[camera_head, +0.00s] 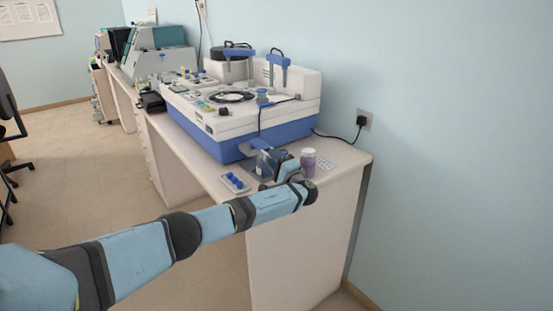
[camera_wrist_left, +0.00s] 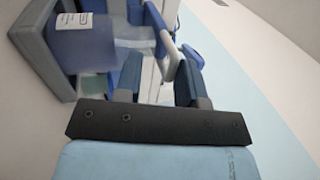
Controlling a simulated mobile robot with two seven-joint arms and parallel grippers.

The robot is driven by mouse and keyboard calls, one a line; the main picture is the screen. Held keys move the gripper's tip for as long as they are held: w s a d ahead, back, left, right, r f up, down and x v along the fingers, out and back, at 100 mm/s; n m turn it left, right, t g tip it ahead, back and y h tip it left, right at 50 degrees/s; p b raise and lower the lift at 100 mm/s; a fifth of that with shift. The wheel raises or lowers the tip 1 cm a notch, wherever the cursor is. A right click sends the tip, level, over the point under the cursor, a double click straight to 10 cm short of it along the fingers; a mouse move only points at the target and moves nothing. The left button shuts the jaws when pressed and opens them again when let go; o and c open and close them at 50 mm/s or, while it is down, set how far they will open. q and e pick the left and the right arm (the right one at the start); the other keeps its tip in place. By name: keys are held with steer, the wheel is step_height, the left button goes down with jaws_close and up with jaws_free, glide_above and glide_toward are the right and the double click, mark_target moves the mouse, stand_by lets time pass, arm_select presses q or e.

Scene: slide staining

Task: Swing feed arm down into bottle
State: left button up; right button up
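The stainer (camera_head: 240,145) is a white and blue machine on the bench. The blue feed arm (camera_head: 259,144) sticks out at its front, above a dark bottle (camera_head: 263,168) partly hidden by my gripper. In the left wrist view the feed arm (camera_wrist_left: 155,22) runs down to a grey piece near my right-hand finger. A translucent bluish bottle (camera_wrist_left: 88,45) with a white label stands beside it in a grey holder. My left gripper (camera_head: 270,158) is at the feed arm and bottle. Its fingers (camera_wrist_left: 160,82) are apart, with a gap between them. My right gripper is out of view.
A small tray (camera_head: 233,188) with blue caps lies on the bench left of my gripper. A purple jar (camera_head: 308,163) stands to its right, with a printed card (camera_head: 328,165) beyond. The bench edge is just in front. A cable runs to the wall socket (camera_head: 364,120).

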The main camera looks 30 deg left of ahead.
arm_select(q)
steer(key=shift+d+r, duration=0.15)
steer(key=shift+d, duration=0.1)
steer(key=v, duration=1.3)
steer(key=shift+s+d+b, duration=0.25)
steer(key=shift+b, duration=0.1)
